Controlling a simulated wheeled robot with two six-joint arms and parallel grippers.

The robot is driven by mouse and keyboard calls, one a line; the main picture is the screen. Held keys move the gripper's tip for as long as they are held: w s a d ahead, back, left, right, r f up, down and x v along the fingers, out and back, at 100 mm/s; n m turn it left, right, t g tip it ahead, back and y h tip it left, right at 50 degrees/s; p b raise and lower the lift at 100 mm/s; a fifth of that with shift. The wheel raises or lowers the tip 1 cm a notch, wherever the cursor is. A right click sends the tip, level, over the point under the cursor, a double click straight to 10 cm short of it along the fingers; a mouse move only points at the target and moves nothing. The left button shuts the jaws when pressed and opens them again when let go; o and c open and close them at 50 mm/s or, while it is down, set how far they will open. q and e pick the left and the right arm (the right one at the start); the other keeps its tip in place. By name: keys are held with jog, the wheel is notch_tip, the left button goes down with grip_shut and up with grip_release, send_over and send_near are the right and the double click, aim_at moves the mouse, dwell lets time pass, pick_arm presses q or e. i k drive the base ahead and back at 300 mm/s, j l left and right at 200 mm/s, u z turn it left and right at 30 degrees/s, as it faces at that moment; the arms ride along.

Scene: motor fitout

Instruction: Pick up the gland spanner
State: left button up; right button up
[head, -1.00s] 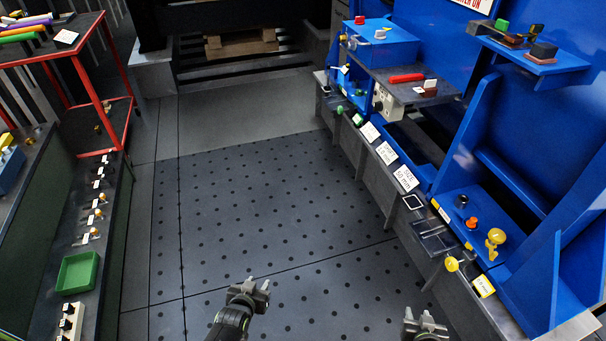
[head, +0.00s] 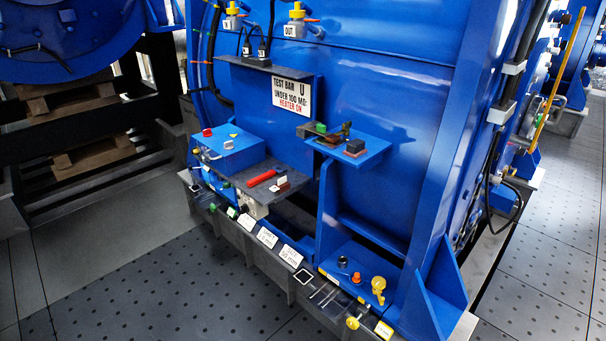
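I cannot tell for certain which item is the gland spanner. A red bar-shaped item (head: 261,178) lies on the grey shelf (head: 238,180) of the blue machine, beside a small white and dark red block (head: 282,184). Several slim dark pieces (head: 325,296) lie on the ledge below, too small to name. Neither of my grippers shows in the head view now.
A blue box (head: 228,147) with a red knob stands left of the red item. A small blue shelf (head: 352,150) holds several small parts. Yellow fittings (head: 378,287) and white labels (head: 290,256) line the lower ledge. The perforated floor (head: 150,290) in front is clear.

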aim_at(274, 170)
jog(key=i+j+z, duration=0.2)
jog(key=j, duration=0.15)
jog(key=i+j+z, duration=0.45)
jog(key=j, duration=0.3)
jog(key=j+z, duration=0.2)
jog(key=j, duration=0.2)
